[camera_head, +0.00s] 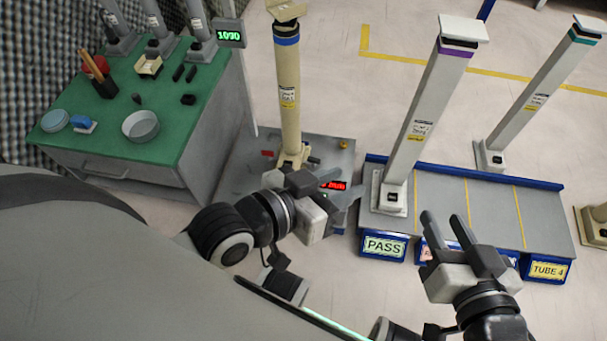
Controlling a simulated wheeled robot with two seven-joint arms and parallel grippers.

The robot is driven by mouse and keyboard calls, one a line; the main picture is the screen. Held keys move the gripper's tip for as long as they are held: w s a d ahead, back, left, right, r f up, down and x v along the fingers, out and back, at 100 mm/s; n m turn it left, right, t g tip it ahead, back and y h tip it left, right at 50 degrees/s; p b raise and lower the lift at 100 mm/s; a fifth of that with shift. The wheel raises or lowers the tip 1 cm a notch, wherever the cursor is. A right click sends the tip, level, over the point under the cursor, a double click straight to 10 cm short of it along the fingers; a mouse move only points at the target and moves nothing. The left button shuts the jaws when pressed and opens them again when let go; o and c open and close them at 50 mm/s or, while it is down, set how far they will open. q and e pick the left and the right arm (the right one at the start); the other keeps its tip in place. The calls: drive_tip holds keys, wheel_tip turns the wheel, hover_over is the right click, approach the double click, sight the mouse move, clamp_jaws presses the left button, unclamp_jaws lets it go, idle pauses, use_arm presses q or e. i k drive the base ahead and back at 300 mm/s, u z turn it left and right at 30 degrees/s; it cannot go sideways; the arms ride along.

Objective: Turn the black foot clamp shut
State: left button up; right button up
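A beige tube with a blue band (287,90) stands upright on a grey metal stand (240,165) left of centre. A small dark part at the tube's foot (289,165) may be the black foot clamp; it is tiny and partly hidden by my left gripper, so I cannot tell its position. My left gripper (345,185) is open in front of the stand's right side, near a red lit display (335,186). No contact with the clamp shows. My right gripper (450,218) is open and empty, in front of the blue-edged rack.
A rack (450,200) with bins labelled PASS (384,246) and TUBE 4 (547,270) stands right, holding a purple-banded tube (425,115). A teal-banded tube (540,95) stands behind it. A green-topped bench (150,95) with tools and a bowl (141,126) is left.

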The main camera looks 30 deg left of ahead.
sight(312, 162)
drive_tip(key=k, duration=0.45)
drive_tip(key=u, duration=1.5)
drive_tip(key=i, duration=1)
